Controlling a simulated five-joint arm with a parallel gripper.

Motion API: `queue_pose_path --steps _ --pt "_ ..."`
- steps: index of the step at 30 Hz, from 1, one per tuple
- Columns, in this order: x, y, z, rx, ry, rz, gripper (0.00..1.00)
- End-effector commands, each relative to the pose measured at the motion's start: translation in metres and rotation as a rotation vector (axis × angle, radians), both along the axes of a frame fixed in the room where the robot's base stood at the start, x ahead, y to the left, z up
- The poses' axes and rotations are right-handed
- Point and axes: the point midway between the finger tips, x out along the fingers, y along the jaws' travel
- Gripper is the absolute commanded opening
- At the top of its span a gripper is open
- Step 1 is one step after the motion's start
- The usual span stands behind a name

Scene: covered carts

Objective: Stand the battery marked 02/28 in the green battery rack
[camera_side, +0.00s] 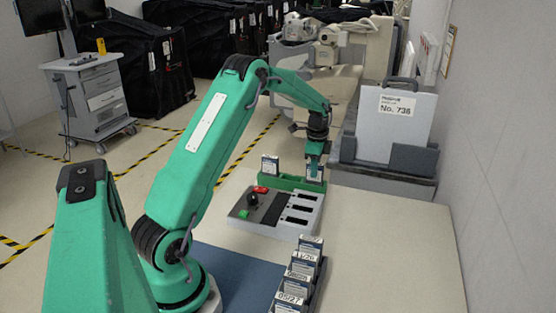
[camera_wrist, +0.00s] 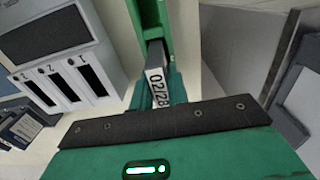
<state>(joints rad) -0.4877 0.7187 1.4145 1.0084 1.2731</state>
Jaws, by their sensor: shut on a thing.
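The battery marked 02/28 (camera_wrist: 157,84) is between my gripper's fingers (camera_wrist: 158,92) in the wrist view, its label facing the camera. In the side view my gripper (camera_side: 315,160) points down over the right end of the green battery rack (camera_side: 290,182), shut on the battery (camera_side: 313,174). The battery looks upright, with its lower end at the rack; I cannot tell whether it rests on the rack's floor. The rack also shows in the wrist view (camera_wrist: 150,22). Another battery (camera_side: 270,165) stands at the rack's left end.
A grey device (camera_side: 268,209) with a knob, red and green buttons and three slots sits in front of the rack. A dark holder (camera_side: 318,270) with several labelled batteries stands nearer. A grey bin with a case marked No. 736 (camera_side: 392,122) is behind right. The right tabletop is clear.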

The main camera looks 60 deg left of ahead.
Motion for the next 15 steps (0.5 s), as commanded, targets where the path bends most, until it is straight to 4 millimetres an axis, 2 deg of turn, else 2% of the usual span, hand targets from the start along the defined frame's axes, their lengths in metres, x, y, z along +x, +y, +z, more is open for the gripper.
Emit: queue_pose_path --steps 7,8,10,15 --pt "0.0002 0.0001 -0.0029 0.001 -0.001 0.000 0.00" --pt "0.0001 0.0001 -0.0029 0.000 0.000 0.000 0.22" --pt "0.0000 0.0000 -0.0028 0.000 0.000 0.000 0.36" --pt "0.0000 0.0000 -0.0026 0.000 0.000 0.000 0.38"
